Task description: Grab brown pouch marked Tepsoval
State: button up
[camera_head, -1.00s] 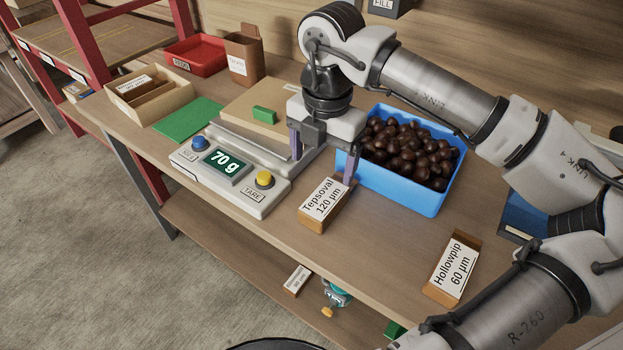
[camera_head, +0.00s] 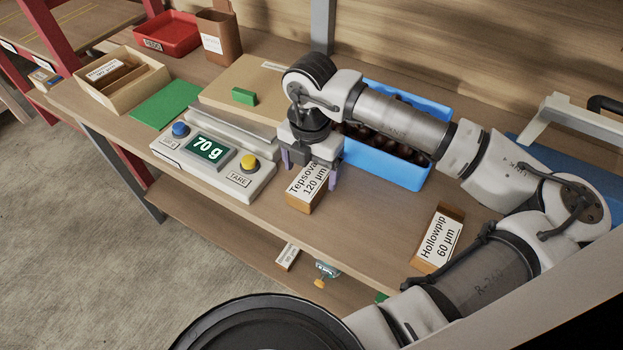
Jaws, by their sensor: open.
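The brown pouch marked Tepsoval 120 µm (camera_head: 306,192) lies on the table in front of the blue crate, its white label facing up. My gripper (camera_head: 309,178) is open over it, with one finger at the left of the pouch and the other at its right. The gripper hides the far end of the pouch and part of its label. I cannot tell whether the fingers touch it.
A scale (camera_head: 217,164) reading 70 g stands just left of the pouch. The blue crate (camera_head: 405,172) of chestnuts is behind, partly hidden by my arm. Another brown pouch, Hollowpip 60 µm (camera_head: 437,238), lies to the right. Bare table lies between the two pouches.

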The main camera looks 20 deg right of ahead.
aim_at(311, 178)
jog(key=shift+f+p, duration=0.4)
jog(key=shift+f, duration=1.35)
jog(key=c, duration=1.2)
